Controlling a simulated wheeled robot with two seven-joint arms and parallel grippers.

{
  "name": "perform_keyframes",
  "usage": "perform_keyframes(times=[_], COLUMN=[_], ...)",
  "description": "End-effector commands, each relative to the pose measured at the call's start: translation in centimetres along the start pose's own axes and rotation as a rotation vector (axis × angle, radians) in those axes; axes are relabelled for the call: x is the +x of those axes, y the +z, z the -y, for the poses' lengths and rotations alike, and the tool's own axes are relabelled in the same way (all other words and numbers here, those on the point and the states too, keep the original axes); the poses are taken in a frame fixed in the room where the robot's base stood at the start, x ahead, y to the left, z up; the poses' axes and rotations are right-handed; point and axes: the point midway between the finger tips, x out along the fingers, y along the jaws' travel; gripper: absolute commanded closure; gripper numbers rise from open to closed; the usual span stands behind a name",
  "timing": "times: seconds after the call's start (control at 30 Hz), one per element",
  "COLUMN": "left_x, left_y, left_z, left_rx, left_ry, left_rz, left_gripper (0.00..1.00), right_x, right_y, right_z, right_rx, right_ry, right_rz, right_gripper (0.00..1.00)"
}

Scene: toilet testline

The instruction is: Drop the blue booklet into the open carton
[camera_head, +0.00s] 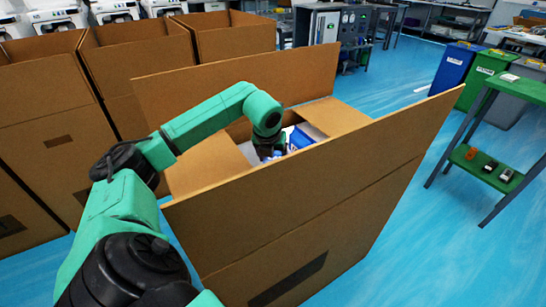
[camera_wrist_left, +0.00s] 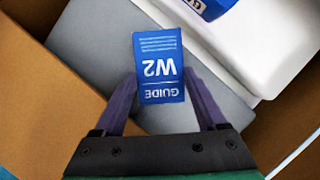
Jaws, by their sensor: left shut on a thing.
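The open carton (camera_head: 300,215) is a large brown cardboard box with its flaps up, in the middle of the head view. My left gripper (camera_head: 268,152) reaches down inside its opening; the near flap partly hides it. In the left wrist view, my left gripper (camera_wrist_left: 160,90) is shut on the blue booklet (camera_wrist_left: 158,65), marked "GUIDE W2", held between its two fingers. Below the booklet are grey surfaces and a white item inside the carton. I cannot tell whether the booklet touches them. My right gripper is not in view.
A white item (camera_wrist_left: 245,45) with another blue printed piece (camera_wrist_left: 212,5) lies in the carton. Several other open cartons (camera_head: 135,50) stand behind and left. A green table (camera_head: 515,85) and blue and green bins (camera_head: 455,68) stand at right. Blue floor between is clear.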

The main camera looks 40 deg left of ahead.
Motion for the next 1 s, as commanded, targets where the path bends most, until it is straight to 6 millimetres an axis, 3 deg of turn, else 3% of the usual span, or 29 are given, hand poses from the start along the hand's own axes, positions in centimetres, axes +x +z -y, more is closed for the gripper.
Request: perform_keyframes(times=[0.3,0.33,0.37,0.4,0.67,0.77,0.87,1.0], left_x=[0.4,0.4,0.4,0.4,0.1,-0.9,-3.0,-7.3], left_y=[-0.1,-0.2,-0.2,-0.2,0.0,0.4,0.5,0.5], left_z=[0.0,0.0,0.0,0.0,0.0,0.0,0.0,0.0], left_rx=[0.000,0.000,0.000,0.000,0.000,0.000,0.001,0.001], left_ry=[0.000,0.000,0.000,0.000,0.000,0.000,0.000,0.000], left_rz=[0.000,0.000,0.000,0.000,0.000,0.000,0.006,0.006], left_gripper=[0.81,0.15,0.03,0.00,0.00,0.00,0.00,0.00], right_x=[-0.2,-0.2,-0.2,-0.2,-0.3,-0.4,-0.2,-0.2], right_y=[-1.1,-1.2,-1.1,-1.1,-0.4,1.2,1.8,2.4], right_z=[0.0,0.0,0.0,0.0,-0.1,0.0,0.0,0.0], right_rx=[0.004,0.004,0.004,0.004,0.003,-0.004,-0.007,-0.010], right_ry=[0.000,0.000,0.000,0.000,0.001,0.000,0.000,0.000], right_rz=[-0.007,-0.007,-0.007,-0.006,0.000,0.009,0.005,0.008], right_gripper=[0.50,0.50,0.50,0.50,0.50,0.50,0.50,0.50])
